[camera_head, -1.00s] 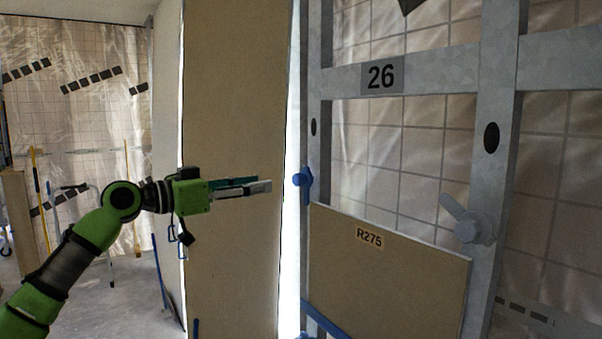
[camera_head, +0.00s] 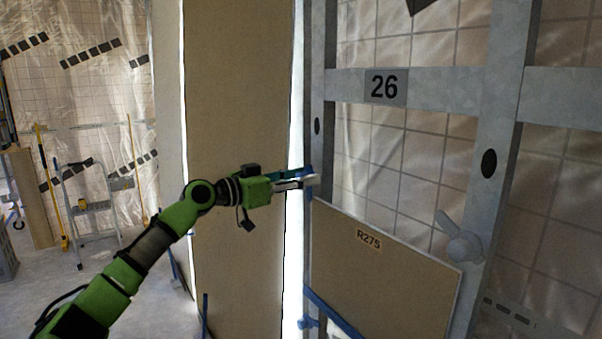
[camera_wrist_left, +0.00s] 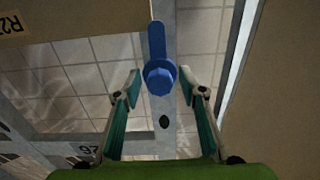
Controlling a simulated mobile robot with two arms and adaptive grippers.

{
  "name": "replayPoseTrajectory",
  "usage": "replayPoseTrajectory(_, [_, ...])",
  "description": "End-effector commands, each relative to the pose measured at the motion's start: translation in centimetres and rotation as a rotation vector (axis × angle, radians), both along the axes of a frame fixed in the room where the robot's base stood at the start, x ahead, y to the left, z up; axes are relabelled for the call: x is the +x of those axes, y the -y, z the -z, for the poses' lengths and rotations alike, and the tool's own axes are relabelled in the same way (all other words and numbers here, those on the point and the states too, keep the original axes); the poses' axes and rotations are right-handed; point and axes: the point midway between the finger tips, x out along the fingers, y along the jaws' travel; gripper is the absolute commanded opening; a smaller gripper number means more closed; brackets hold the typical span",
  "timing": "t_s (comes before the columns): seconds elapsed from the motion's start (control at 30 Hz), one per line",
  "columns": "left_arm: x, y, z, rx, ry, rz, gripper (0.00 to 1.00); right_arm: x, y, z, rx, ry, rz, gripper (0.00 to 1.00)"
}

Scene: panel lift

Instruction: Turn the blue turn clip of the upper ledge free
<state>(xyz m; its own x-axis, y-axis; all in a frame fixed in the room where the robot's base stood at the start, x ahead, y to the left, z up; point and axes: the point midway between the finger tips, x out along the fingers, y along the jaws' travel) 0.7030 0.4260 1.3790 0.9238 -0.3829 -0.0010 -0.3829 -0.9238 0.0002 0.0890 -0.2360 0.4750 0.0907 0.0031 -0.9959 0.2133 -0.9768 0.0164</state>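The blue turn clip (camera_wrist_left: 159,76) sits on a grey metal upright in the left wrist view. Its round knob is between my left fingertips, and its flat wing points up the picture, along the upright towards the panel edge. My left gripper (camera_wrist_left: 159,90) is open, with a gap between each finger and the knob. In the head view my left gripper (camera_head: 308,181) reaches the upright at the panel's top left corner and mostly covers the clip (camera_head: 309,169). The panel (camera_head: 375,270) marked R275 stands in the frame. My right gripper is not in view.
A grey turn clip (camera_head: 462,241) is on the right upright, by the panel's right corner. A blue bar (camera_head: 330,311) crosses the panel's lower left. A tall brown board (camera_head: 240,90) stands left of the frame. A stepladder (camera_head: 90,207) is far left.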

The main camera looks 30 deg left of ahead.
Motion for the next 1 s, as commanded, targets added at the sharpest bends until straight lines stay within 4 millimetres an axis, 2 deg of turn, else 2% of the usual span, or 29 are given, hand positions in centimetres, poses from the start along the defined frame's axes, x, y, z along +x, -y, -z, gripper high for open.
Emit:
replayPoseTrajectory(0.17, [-0.01, -0.03, 0.02, 0.0, 0.0, 0.0, 0.38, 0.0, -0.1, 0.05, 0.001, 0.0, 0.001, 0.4])
replayPoseTrajectory(0.3, [-0.02, -0.03, 0.01, 0.0, 0.0, 0.0, 0.01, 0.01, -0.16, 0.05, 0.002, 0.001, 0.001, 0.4])
replayPoseTrajectory(0.33, [-0.02, -0.04, 0.01, 0.0, 0.001, -0.001, 0.0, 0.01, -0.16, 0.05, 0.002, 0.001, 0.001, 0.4])
replayPoseTrajectory(0.67, [-0.03, -0.07, -0.04, -0.025, -0.008, -0.001, 0.0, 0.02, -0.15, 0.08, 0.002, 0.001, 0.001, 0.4])
replayPoseTrajectory(1.0, [0.02, -0.15, -0.07, -0.211, -0.083, -0.001, 0.0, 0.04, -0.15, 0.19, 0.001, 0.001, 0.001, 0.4])
